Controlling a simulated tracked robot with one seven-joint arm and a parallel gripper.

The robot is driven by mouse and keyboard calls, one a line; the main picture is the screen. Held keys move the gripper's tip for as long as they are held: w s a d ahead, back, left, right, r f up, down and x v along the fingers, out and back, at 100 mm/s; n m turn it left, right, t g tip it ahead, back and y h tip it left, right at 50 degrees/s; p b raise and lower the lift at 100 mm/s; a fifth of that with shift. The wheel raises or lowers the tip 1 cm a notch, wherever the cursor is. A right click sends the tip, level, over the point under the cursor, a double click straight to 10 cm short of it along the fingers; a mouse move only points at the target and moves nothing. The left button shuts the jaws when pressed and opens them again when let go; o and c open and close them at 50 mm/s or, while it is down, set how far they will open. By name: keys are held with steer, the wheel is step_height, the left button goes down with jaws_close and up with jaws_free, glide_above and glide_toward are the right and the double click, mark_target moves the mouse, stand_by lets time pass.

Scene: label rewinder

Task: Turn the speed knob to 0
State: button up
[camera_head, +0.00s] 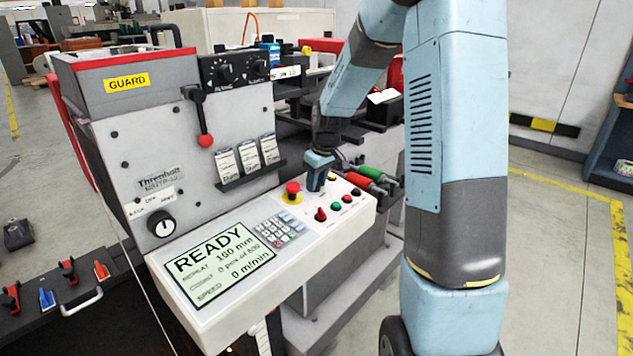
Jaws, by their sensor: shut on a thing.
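My gripper (318,180) points down at the sloped control panel (345,205), just right of the red mushroom button. It is shut on a small knob there, which I take to be the speed knob; the jaws hide the knob, so its pointer and scale cannot be read. The display (222,264) on the panel reads READY, with SPEED 0 m/min on its bottom line.
The red mushroom button (292,188) stands close left of my gripper. A red switch (320,214) and small buttons (336,206) lie in front and right. Green and red handles (369,173) stick out behind. A black selector knob (161,223) is on the machine's front.

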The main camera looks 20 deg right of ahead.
mark_target(324, 195)
steer(key=shift+w+r+n, duration=0.1)
steer(key=shift+w+n, duration=0.05)
steer(key=shift+n, duration=0.25)
steer(key=o, duration=1)
steer(key=shift+o, duration=0.2)
steer(key=v, duration=1.3)
steer(key=shift+r, duration=0.25)
steer(key=shift+s+d, duration=0.1)
steer(key=shift+s, duration=0.1)
